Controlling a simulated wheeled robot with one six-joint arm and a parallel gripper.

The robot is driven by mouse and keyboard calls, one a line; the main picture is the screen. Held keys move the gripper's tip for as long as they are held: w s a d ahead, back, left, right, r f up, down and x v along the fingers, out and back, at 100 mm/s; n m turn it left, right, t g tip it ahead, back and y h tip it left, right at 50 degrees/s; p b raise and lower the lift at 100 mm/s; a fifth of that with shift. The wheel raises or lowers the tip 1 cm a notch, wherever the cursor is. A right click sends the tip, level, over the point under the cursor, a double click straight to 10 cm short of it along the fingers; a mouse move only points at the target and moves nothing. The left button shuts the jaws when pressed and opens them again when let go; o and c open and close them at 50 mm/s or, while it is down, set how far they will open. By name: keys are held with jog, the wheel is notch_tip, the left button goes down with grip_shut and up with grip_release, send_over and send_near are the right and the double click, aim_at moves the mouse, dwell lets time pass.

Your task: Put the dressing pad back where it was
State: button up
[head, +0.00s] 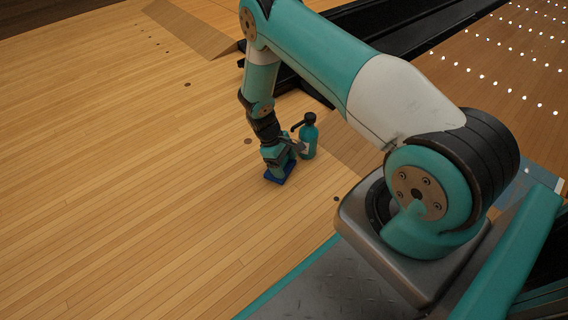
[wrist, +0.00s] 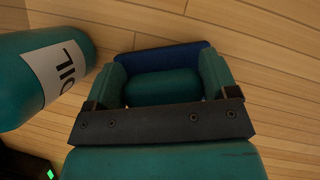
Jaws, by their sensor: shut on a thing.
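The dressing pad shows as a dark blue slab (head: 282,174) at floor level under my gripper (head: 278,162) in the head view. In the wrist view, its blue edge (wrist: 165,54) lies beyond my fingertips, and a rounded teal block (wrist: 162,86), seemingly its upper part, sits between the fingers. My gripper (wrist: 163,82) is shut on the pad. Whether the pad touches the floor or hangs just above it, I cannot tell. Its underside is hidden.
A teal bottle (head: 309,140) with a black pump top stands upright close to the right of my gripper. In the wrist view the bottle (wrist: 45,75) is at the left, its white label reading OIL. The wooden floor (head: 130,190) is clear to the left.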

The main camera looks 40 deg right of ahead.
jog(key=shift+f, duration=0.1)
jog(key=o, duration=1)
jog(key=shift+o, duration=0.2)
jog(key=w+a+r+p, duration=0.2)
jog(key=r+p, duration=0.1)
jog(key=r, duration=0.4)
jog(key=w+a+r+t+y+p, duration=0.1)
jog(key=w+a+r+p, duration=0.15)
jog(key=r, duration=0.45)
jog(key=w+a+r+p, duration=0.2)
jog(key=r, duration=0.6)
jog(key=s+a+r+t+y, duration=0.1)
jog(key=s+a+r, duration=0.25)
jog(key=r, duration=0.35)
jog(key=s+a+r+t+y, duration=0.15)
jog(key=a+r, duration=0.25)
jog(key=r, duration=0.4)
jog(key=s+a+r+n+y, duration=0.1)
jog(key=s+a+r, duration=0.3)
jog(key=s+r, duration=0.3)
jog(key=s+a+r+n+y, duration=0.1)
jog(key=s+a+r, duration=0.3)
jog(key=s, duration=1.1)
notch_tip(320, 180, up, 3)
jog(key=shift+s+a+r+t+y, duration=0.1)
jog(key=shift+s+a+t+y, duration=0.05)
jog(key=shift+s+t+y, duration=0.25)
